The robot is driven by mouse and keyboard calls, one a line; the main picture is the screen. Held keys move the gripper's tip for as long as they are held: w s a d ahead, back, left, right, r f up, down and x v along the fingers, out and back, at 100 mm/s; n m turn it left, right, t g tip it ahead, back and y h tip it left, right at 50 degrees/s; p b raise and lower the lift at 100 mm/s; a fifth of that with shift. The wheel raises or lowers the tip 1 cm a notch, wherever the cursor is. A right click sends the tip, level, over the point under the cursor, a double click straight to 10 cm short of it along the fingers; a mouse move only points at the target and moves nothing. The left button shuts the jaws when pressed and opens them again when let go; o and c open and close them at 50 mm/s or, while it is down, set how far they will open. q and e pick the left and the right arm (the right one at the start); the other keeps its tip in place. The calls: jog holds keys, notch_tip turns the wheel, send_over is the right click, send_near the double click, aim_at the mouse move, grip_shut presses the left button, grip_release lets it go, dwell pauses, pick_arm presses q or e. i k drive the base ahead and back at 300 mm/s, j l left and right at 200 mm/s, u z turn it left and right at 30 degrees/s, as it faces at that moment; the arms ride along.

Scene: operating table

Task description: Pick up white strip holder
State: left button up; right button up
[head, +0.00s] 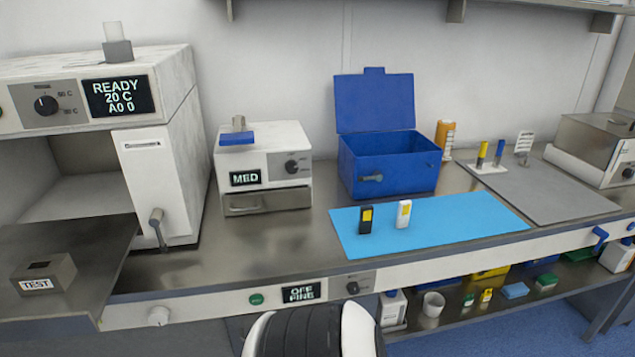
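A small upright white holder with a yellow patch (403,214) stands on the light blue mat (460,219); it looks like the white strip holder. A black holder of similar shape, also with a yellow patch (366,221), stands just to its left, apart from it. Neither of my grippers shows in the head view. A rounded white and black part at the bottom edge appears to be my own body, with no fingers visible.
An open blue box (388,168) stands behind the mat, with an orange container (445,138) beside it. A white MED device (263,168) is to the left. A grey mat (545,192) lies right. The steel counter in front of the MED device is clear.

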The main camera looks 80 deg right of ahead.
aim_at(403, 209)
jog(key=z, duration=3.15)
